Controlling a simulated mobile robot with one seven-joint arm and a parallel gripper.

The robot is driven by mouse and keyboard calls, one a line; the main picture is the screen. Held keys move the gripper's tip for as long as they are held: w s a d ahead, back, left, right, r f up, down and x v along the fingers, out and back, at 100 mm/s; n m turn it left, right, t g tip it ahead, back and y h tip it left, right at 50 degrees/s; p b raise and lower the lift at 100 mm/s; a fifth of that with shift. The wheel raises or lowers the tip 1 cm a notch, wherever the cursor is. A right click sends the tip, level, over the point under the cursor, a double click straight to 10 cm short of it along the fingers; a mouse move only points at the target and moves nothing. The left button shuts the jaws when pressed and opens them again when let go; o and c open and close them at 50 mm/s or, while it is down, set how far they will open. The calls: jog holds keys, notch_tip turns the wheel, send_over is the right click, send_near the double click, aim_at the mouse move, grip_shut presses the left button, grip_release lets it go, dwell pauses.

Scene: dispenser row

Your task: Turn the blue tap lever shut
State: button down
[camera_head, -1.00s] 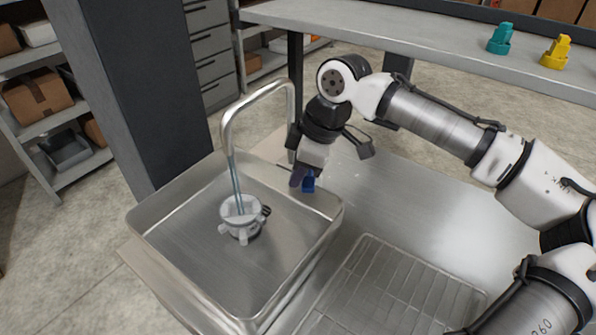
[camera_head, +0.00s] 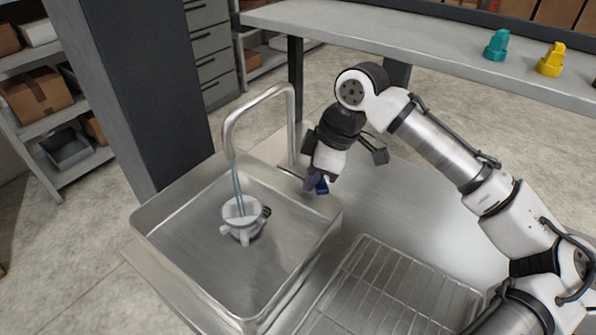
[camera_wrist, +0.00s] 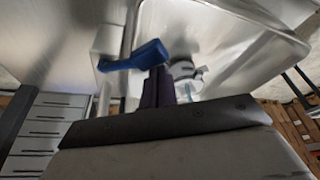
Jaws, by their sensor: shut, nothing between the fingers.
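The blue tap lever (camera_head: 322,187) shows only in part in the head view, beside my fingertips. In the wrist view the lever (camera_wrist: 138,56) extends from a pale upright post, with its thick end at the fingertips. My gripper (camera_head: 312,184) is shut and empty, its dark purple fingers (camera_wrist: 158,85) right against or just beside that end; contact is hard to tell. The steel tap spout (camera_head: 258,98) arches over the sink. A thin stream of water (camera_head: 238,185) runs from it into a pale, knobbed vessel (camera_head: 240,232) in the sink.
The steel sink (camera_head: 180,265) has raised walls, close to my gripper. A wire drying rack (camera_head: 385,290) lies to its right on the steel counter. A dark pillar (camera_head: 130,80) stands behind left. A raised shelf behind carries a teal part (camera_head: 497,46) and a yellow part (camera_head: 551,60).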

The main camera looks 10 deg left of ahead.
jog(key=shift+w+d+p, duration=0.25)
jog(key=shift+d+p, duration=0.05)
jog(key=shift+d, duration=0.6)
jog(key=shift+w+d, duration=0.55)
jog(key=shift+d, duration=0.35)
jog(key=shift+w+d, duration=0.1)
